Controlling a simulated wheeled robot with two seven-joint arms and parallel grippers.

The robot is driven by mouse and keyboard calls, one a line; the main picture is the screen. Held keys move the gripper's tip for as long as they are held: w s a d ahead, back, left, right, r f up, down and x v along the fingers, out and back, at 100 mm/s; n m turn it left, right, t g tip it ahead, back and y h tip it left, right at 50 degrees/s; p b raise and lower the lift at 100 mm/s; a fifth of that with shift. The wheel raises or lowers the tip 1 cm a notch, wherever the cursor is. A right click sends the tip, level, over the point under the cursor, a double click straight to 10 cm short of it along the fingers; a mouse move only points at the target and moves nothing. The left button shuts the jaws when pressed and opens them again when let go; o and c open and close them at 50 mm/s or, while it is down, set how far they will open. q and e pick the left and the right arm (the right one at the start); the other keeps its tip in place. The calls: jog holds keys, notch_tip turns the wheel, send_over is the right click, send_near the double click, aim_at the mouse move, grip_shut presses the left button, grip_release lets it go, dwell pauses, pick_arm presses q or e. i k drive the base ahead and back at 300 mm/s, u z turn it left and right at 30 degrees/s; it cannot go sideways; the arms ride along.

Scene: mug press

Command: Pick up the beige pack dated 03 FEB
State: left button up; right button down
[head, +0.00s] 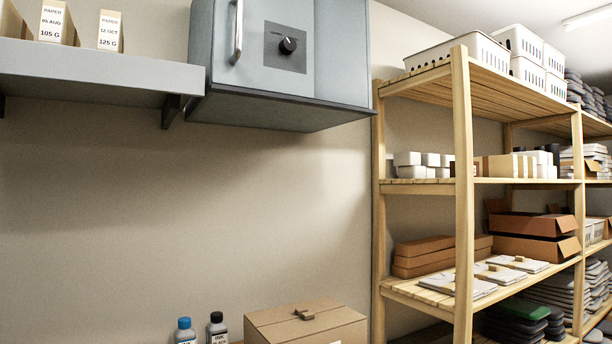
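Two beige paper packs stand upright on the grey wall shelf (110,72) at the upper left of the head view. The left pack (58,20) reads "PAPER 05 AUG 105 G". The right pack (110,32) reads "PAPER 12 OCT 125 G". Part of another pack (10,20) shows at the left edge, its label not visible. No label reading 03 FEB can be seen in this view. Neither of my grippers is in view.
A grey cabinet (345,50) with a handle and dark knob hangs right of the shelf. A wooden rack (462,200) with boxes and baskets stands at the right. A cardboard box (305,325) and two bottles, one blue-capped (185,335), one black-capped (217,330), sit below.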

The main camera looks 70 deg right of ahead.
aim_at(506, 166)
jog(key=z, duration=4)
jog(key=i, duration=3.9)
jog(key=u, duration=1.95)
